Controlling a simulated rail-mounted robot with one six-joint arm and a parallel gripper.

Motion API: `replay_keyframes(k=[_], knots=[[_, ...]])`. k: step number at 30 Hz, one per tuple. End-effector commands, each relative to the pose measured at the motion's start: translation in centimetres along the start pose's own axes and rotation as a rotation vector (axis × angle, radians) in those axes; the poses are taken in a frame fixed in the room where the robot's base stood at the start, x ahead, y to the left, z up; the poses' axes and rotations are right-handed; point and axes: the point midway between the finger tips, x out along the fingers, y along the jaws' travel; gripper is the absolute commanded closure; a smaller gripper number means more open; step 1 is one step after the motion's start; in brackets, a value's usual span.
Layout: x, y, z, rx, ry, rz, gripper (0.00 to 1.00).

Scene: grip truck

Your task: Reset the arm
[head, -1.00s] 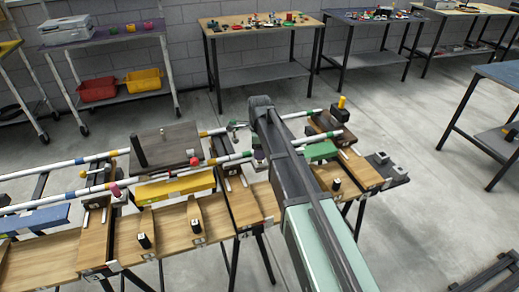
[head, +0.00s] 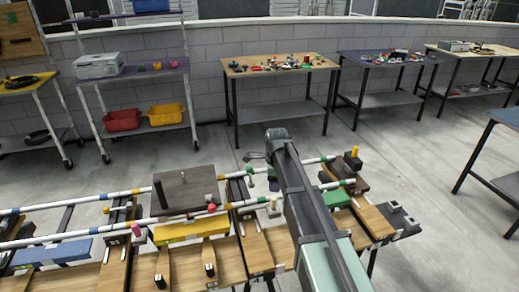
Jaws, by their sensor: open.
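My arm (head: 325,235) rises from the bottom right of the middle and crosses over the workbench, with its dark upper end near the far rail. My gripper (head: 254,156) shows small and grey just left of that end, partly hidden by the arm. It is open, and I see nothing held in it. It appears above the floor just beyond the bench, apart from the rail.
Below lies a wooden bench (head: 190,262) with striped rails (head: 85,201), a dark block (head: 186,189), a yellow block (head: 190,230) and a blue block (head: 52,253). A shelf cart with red (head: 122,120) and yellow bins (head: 166,114) and several tables stand behind. The floor between is clear.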

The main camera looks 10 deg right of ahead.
Motion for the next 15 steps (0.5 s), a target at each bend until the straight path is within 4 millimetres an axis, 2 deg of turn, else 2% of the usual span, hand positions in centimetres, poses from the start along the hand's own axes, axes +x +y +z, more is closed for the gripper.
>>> replay_keyframes(k=[2, 4, 5, 7, 8, 11, 12, 14, 15], knots=[[0.0, 0.0, 0.0, -0.038, 0.0, 0.0, 0.43], [0.0, 0.0, 0.0, -0.153, 0.0, 0.0, 0.43], [0.0, 0.1, 0.0, -0.232, 0.0, 0.0, 0.43], [0.0, 1.9, -0.4, -0.48, 0.0, 0.0, 0.43], [0.0, 3.3, -0.7, -0.607, 0.0, 0.0, 0.43], [-0.4, 9.1, -1.8, -1.065, 0.001, 0.001, 0.43], [-0.6, 11.6, -2.3, -1.239, 0.001, 0.001, 0.43], [-1.0, 15.4, -3.1, -1.473, 0.001, 0.001, 0.43], [-1.2, 18.1, -3.6, -1.607, 0.001, 0.002, 0.43]])
